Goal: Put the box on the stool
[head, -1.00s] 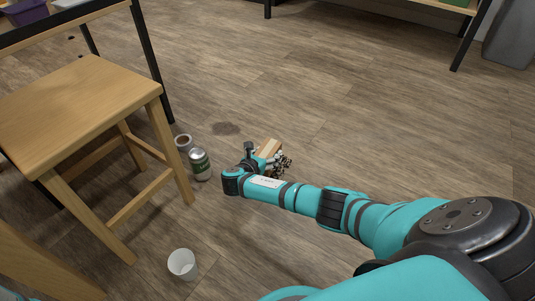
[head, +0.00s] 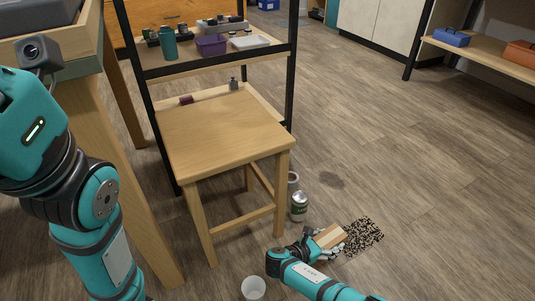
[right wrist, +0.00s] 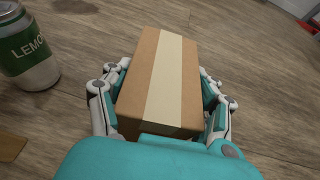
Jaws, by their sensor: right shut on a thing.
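The brown cardboard box (head: 330,236) with a pale tape strip is between the fingers of my right gripper (head: 335,245), low near the floor. In the right wrist view the fingers close on both sides of the box (right wrist: 170,75). I cannot tell whether it touches the floor.
A green-labelled can (head: 299,207) stands between stool and right gripper. A white cup (head: 253,288) is at the bottom. A black-framed shelf (head: 210,62) with bottle and bins stands behind the stool. Open floor lies to the right, with a dark speckled patch (head: 362,237).

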